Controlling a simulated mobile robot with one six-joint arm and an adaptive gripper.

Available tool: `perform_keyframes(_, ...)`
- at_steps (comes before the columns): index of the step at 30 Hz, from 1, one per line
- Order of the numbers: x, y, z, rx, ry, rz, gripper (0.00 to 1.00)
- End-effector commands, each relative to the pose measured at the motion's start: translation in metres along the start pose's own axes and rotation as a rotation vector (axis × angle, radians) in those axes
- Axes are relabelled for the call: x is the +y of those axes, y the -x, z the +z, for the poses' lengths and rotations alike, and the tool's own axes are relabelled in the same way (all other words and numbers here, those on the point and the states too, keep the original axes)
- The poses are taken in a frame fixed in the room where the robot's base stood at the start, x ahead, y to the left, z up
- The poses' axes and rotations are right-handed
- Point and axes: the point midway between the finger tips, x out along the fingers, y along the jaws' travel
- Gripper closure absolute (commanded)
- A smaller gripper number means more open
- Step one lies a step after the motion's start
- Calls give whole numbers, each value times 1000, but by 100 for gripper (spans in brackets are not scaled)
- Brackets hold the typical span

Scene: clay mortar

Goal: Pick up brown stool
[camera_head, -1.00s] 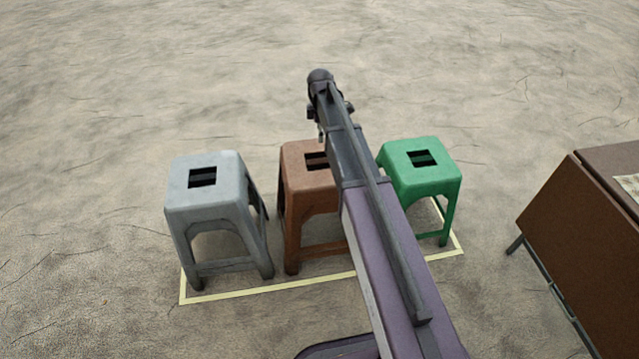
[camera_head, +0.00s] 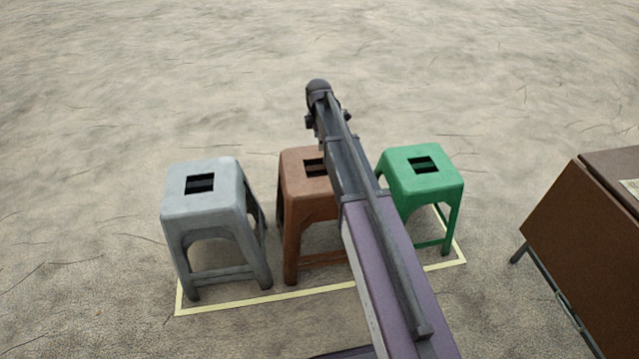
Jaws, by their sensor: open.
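The brown stool (camera_head: 297,185) stands upright on the ground between two other stools. It has a square top with a dark rectangular slot, and my arm covers its right part. My arm reaches over it from the lower right. Only a small part of my gripper (camera_head: 318,132) shows beneath the far end of the arm, just above and beyond the stool's top in the picture. The fingertips are mostly hidden. The gripper is open and nothing shows in it.
A grey stool (camera_head: 205,208) stands close on the left and a green stool (camera_head: 425,178) close on the right. A pale yellow line (camera_head: 300,294) marks the ground around them. A brown table-like piece (camera_head: 580,245) stands at the right. The ground beyond is clear.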

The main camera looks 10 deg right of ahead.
Motion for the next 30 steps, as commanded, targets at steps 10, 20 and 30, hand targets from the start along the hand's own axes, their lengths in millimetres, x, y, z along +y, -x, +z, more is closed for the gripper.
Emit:
perform_keyframes(10,0,-31,0,0,0,0,14)
perform_keyframes(20,0,-56,-1,0,1,0,14)
perform_keyframes(30,0,-73,-1,0,1,0,14)
